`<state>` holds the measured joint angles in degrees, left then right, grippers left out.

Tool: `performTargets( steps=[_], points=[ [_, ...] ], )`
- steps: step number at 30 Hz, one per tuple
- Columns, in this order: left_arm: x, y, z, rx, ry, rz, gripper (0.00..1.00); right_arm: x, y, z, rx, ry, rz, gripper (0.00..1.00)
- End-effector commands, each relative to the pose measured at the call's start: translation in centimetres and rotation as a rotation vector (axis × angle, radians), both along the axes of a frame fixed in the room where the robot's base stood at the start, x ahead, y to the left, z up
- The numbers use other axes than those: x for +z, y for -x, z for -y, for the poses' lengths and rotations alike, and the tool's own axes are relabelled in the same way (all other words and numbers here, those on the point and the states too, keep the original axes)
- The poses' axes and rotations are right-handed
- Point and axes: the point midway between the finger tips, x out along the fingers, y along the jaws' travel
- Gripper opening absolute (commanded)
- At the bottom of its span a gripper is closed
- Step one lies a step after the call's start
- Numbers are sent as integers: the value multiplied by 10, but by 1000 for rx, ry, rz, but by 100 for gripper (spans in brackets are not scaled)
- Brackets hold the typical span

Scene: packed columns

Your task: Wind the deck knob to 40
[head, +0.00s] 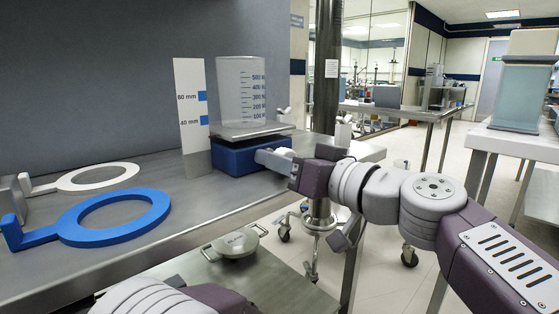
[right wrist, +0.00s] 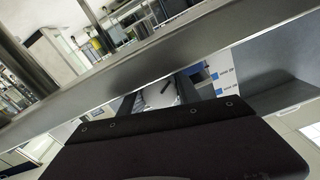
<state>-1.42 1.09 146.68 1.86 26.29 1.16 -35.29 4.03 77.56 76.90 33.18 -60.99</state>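A blue jack-like base (head: 240,156) with a steel deck (head: 240,130) stands on the grey bench near its right end. A clear graduated vessel (head: 241,88) stands upright on the deck. A white scale card (head: 191,100) with blue marks at 80 mm and 40 mm stands at its left; the deck is near, slightly below, the 40 mm mark. The card also shows in the right wrist view (right wrist: 222,76). My right gripper (head: 272,159) is at the base's right front side, its fingertips against or very near it. My left gripper is out of view.
A blue ring with a handle (head: 70,234) and a white ring (head: 68,184) lie on the bench at left. A lidded round pan (head: 234,245) sits on a lower surface in front. A dark post (head: 326,70) rises behind my right arm.

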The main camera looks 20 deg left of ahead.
Motion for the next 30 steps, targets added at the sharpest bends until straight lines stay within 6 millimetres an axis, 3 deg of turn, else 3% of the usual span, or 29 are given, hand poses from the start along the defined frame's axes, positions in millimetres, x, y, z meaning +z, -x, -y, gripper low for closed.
performTargets(
  steps=[1,2,12,24,30],
  points=[
    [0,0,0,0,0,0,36,0,0,0,0,1,1,52],
    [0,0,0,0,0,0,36,0,0,0,0,1,1,60],
    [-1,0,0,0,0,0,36,0,1,3,-1,1,2,60],
    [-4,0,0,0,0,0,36,1,30,75,-5,1,2,60],
    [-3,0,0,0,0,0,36,0,35,84,-1,1,2,60]
  ],
)
